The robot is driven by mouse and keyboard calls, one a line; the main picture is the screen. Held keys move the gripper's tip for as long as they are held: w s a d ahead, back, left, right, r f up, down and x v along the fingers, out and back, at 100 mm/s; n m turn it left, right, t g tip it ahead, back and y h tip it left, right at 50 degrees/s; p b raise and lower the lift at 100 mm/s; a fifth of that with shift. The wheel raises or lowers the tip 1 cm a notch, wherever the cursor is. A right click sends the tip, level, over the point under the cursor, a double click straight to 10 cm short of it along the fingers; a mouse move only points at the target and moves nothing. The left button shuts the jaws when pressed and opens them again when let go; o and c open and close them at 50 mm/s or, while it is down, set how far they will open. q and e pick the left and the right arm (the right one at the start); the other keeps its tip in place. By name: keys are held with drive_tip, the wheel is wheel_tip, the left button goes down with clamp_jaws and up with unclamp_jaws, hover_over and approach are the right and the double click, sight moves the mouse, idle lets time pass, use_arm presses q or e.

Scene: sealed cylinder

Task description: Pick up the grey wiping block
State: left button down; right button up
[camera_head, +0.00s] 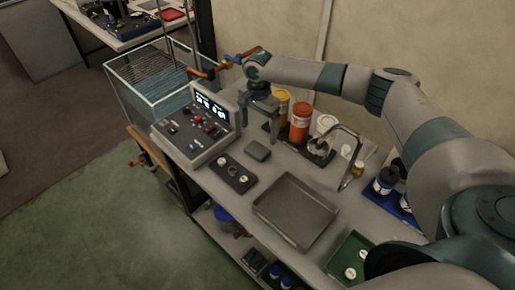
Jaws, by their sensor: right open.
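The small grey wiping block (257,150) lies flat on the bench top, between the control console and the grey tray. My right arm reaches in from the right, and my right gripper (260,130) points down just behind the block. Its fingers are apart with nothing between them. The gripper looks above and behind the block and not around it; the exact height is hard to tell. My left gripper is not in view.
The console (197,127) stands left of the block, with a dark plate (236,174) in front. An empty grey tray (294,209) lies to the right. Yellow (281,100) and orange (300,120) containers stand behind. A glass tank (150,85) is at the back left.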

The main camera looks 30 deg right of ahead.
sight(258, 149)
wheel_tip(258, 149, down, 2)
drive_tip(key=shift+f+p, duration=0.25)
drive_tip(key=shift+p, duration=0.1)
drive_tip(key=shift+f, duration=0.65)
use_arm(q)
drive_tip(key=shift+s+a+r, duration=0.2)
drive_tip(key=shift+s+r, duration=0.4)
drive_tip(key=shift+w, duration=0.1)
use_arm(e)
drive_tip(key=shift+f, duration=0.1)
drive_tip(key=shift+a+f+p, duration=0.15)
drive_tip(key=shift+f+p, duration=0.4)
drive_tip(key=shift+p, duration=0.25)
wheel_tip(258, 149, down, 2)
drive_tip(key=shift+f+p, duration=0.15)
drive_tip(key=shift+p, duration=0.3)
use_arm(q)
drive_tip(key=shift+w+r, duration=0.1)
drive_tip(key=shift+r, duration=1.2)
use_arm(e)
drive_tip(key=shift+f, duration=0.8)
